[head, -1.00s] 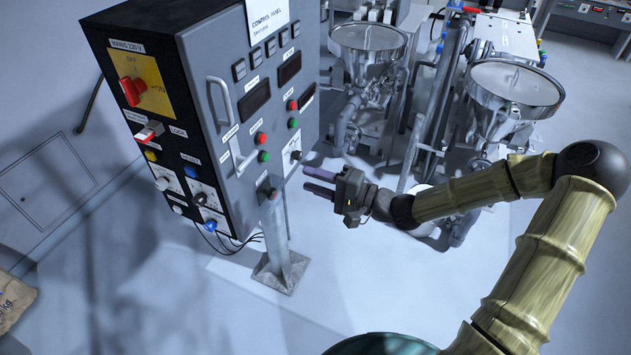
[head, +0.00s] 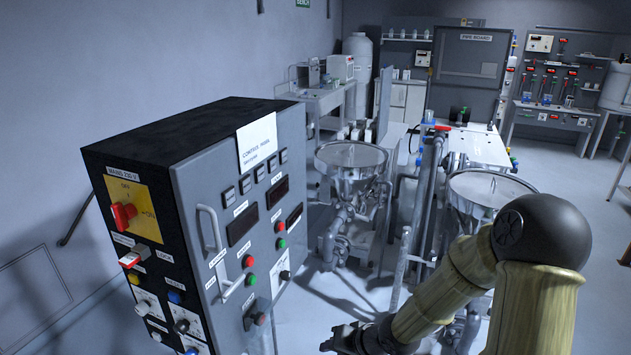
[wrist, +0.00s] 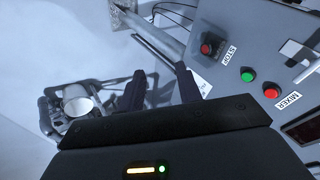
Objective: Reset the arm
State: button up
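My gripper (head: 345,340) is at the bottom edge of the head view, right of the control panel (head: 205,240) and partly cut off. In the wrist view my gripper (wrist: 161,84) shows two dark fingers standing apart with nothing between them. My arm is bent, with its dark elbow at the right of the head view. The grey control panel also shows at the right of the wrist view (wrist: 262,45), apart from the fingers. A red stop button (wrist: 211,44) shows there, with a green button (wrist: 248,74) and a red button (wrist: 272,90) near the mixer label.
Two steel hoppers (head: 350,158) (head: 490,190) with pipework stand right of the panel. A metal post (wrist: 172,38) with a base plate (wrist: 123,17) stands close to the panel. A worktop (head: 478,148) and a pipe board (head: 470,65) are farther back. Open floor lies at the right.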

jog(key=s+d+r+n+g+h, duration=0.1)
jog(key=s+d+r+g+h, duration=0.1)
jog(key=s+d+r+h, duration=0.4)
jog(key=s+d+r, duration=0.3)
jog(key=s+d, duration=0.1)
jog(key=s, duration=0.2)
jog(key=shift+d, duration=0.25)
dwell(0.5)
